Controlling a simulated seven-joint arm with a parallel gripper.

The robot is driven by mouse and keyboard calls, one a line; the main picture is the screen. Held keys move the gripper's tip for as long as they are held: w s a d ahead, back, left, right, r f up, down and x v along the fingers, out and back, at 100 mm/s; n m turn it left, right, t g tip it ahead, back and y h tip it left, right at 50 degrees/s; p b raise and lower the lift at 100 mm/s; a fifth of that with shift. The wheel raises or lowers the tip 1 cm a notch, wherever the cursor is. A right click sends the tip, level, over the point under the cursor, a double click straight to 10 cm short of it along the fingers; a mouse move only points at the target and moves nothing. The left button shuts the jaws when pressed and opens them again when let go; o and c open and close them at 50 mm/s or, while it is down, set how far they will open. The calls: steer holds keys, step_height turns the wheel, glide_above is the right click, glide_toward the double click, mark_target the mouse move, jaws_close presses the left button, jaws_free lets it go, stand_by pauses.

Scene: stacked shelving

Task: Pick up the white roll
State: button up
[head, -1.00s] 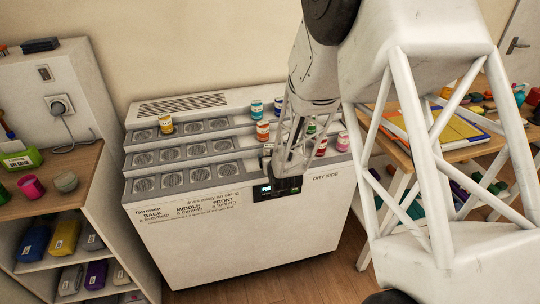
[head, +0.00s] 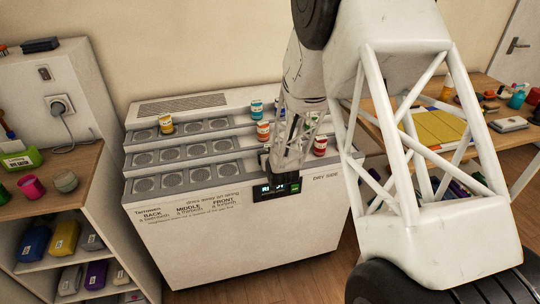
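I cannot make out a clearly white roll. Rolled bundles lie in the shelf unit at the lower left: a blue one (head: 35,242), a yellow one (head: 65,238) and a pale grey one (head: 92,238) on the upper shelf. A purple one (head: 96,275) and pale grey ones (head: 70,279) lie on the shelf below. My gripper (head: 281,170) is low over the front right of the stepped white unit, far to the right of these bundles. The lattice of my arm covers its surroundings, and its fingers are too small and dark to read.
The stepped white unit (head: 240,225) carries several cups: yellow (head: 166,124), teal (head: 257,107), orange (head: 263,131) and red-and-white (head: 320,146). A green box (head: 21,160), pink cup (head: 31,187) and grey cup (head: 66,181) stand on the left wooden top. A cluttered table is at right.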

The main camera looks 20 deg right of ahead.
steer(key=shift+w+f, duration=0.15)
steer(key=shift+w, duration=0.25)
stand_by(0.3)
steer(key=c, duration=1.1)
steer(key=shift+o, duration=0.2)
steer(key=shift+r, duration=0.8)
steer(key=shift+s+r, duration=0.25)
steer(key=shift+r, duration=0.3)
steer(key=shift+s+r, duration=0.25)
steer(key=shift+r, duration=0.25)
steer(key=s+a+r, duration=0.1)
steer(key=s, duration=1.4)
steer(key=shift+r, duration=0.15)
